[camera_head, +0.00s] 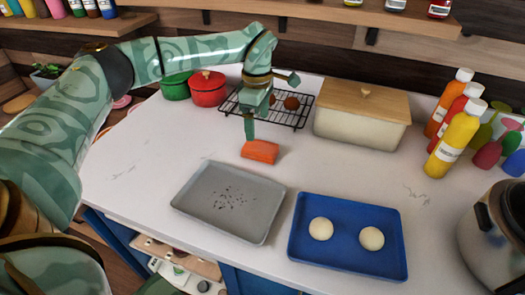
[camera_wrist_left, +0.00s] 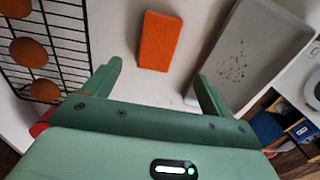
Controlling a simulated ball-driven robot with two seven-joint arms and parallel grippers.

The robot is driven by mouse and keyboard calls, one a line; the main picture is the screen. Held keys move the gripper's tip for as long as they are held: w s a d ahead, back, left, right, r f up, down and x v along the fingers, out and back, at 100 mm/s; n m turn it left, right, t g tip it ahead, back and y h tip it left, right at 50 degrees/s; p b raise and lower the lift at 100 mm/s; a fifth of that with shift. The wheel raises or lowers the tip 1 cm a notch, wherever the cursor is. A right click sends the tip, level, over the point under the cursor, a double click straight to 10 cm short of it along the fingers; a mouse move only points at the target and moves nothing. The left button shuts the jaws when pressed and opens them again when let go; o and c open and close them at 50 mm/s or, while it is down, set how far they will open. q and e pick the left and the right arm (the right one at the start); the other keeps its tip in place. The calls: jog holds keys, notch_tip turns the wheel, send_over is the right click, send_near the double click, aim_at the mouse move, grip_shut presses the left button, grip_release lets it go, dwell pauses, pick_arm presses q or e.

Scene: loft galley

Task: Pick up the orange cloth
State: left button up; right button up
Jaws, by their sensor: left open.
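The orange cloth (camera_head: 260,151) lies as a small folded block on the white counter, just behind the grey tray. It also shows in the left wrist view (camera_wrist_left: 158,41), beyond the fingertips and between their lines. My left gripper (camera_head: 268,106) is open and empty, above and slightly behind the cloth, near the wire rack. In the left wrist view its two fingers (camera_wrist_left: 158,76) stand apart with bare counter between them. They do not appear to touch the cloth. My right gripper is in neither view.
A grey tray (camera_head: 217,226) with dark crumbs and a blue tray (camera_head: 346,268) with two pale dough balls lie in front. A black wire rack (camera_head: 229,103), red pot (camera_head: 208,90), green pot (camera_head: 175,87) and lidded bread box (camera_head: 355,128) stand behind. Bottles (camera_head: 455,143) stand right.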

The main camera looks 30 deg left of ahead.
aim_at(260, 147)
pick_arm(q)
notch_tip(260, 147, down, 4)
jog(key=shift+w+r+b, duration=0.1)
jog(key=shift+b, duration=0.2)
jog(key=shift+f, duration=0.4)
jog(key=f, duration=0.1)
jog(key=f+b, duration=0.1)
jog(key=f, duration=0.1)
jog(key=f+b, duration=0.1)
jog(key=f, duration=0.1)
jog(key=shift+w+d+f, duration=0.1)
jog(key=shift+w+d, duration=0.1)
jog(key=shift+w, duration=0.05)
jog(key=shift+s, duration=0.1)
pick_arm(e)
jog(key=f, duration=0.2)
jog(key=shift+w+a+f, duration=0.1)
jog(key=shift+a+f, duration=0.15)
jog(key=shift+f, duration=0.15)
pick_arm(q)
jog(key=c, duration=1.1)
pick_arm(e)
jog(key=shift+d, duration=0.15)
